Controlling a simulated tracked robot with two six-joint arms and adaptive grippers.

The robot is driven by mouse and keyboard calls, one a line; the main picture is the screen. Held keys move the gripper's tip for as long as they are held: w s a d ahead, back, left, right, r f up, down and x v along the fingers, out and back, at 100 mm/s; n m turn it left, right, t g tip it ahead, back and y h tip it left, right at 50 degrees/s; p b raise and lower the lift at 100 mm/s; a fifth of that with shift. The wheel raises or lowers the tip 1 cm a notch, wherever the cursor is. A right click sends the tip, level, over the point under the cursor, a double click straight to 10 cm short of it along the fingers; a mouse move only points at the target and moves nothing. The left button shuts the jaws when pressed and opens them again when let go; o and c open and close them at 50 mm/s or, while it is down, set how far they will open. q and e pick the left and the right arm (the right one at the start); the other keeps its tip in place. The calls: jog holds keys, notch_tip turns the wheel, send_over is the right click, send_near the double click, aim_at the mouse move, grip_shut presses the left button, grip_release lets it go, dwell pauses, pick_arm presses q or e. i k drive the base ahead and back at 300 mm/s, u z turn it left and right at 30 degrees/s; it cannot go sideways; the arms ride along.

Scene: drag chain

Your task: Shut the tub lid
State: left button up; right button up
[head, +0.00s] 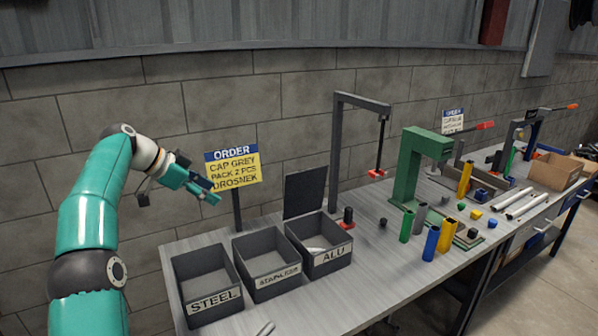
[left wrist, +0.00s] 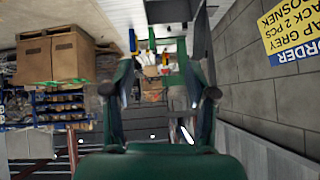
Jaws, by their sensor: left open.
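The ALU tub (head: 332,262) is a dark open bin on the bench, rightmost of a row of three. Its dark flat lid (head: 303,193) stands upright at the tub's back edge, so the tub is open. A pale piece lies inside the tub. My left gripper (head: 203,186) is open and empty, up in the air left of the lid and in front of the yellow order sign, apart from both. Its two spread fingers also show in the left wrist view (left wrist: 163,92). I cannot surely make out the lid there. My right gripper is not in view.
The STEEL tub (head: 205,290) and a middle tub (head: 266,265) stand left of the ALU tub. The order sign (head: 232,170) on its post rises behind them. A grey gantry frame (head: 337,150) and green press (head: 408,165) stand to the right, with several coloured cylinders (head: 431,243).

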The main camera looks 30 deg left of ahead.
aim_at(304, 189)
jog(key=i, duration=0.95)
jog(key=z, duration=0.05)
